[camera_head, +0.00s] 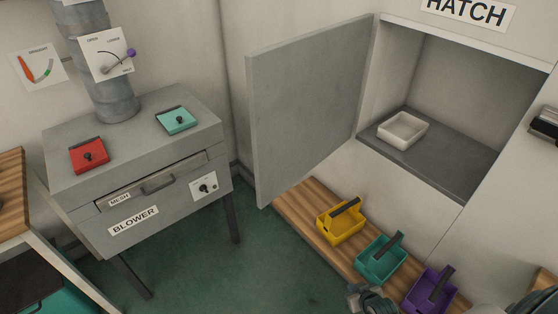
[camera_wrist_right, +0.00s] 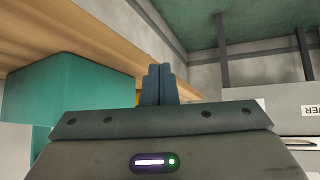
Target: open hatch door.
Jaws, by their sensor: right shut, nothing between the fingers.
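The hatch door (camera_head: 308,110) is a grey panel. It stands wide open, swung out to the left of the hatch opening (camera_head: 465,85) under the HATCH sign (camera_head: 468,12). Inside the opening a pale empty tray (camera_head: 403,130) sits on a dark grey floor. My right gripper (camera_wrist_right: 157,85) is shut and empty in the right wrist view. In the head view only part of my right arm's end shows at the bottom edge, below the hatch and apart from the door. My left gripper is in neither view.
Yellow (camera_head: 340,222), teal (camera_head: 381,260) and purple (camera_head: 430,290) bins stand on a wooden shelf (camera_head: 305,205) below the hatch. The teal bin also shows close by in the right wrist view (camera_wrist_right: 65,105). The blower cabinet (camera_head: 135,165) stands left, with green floor between.

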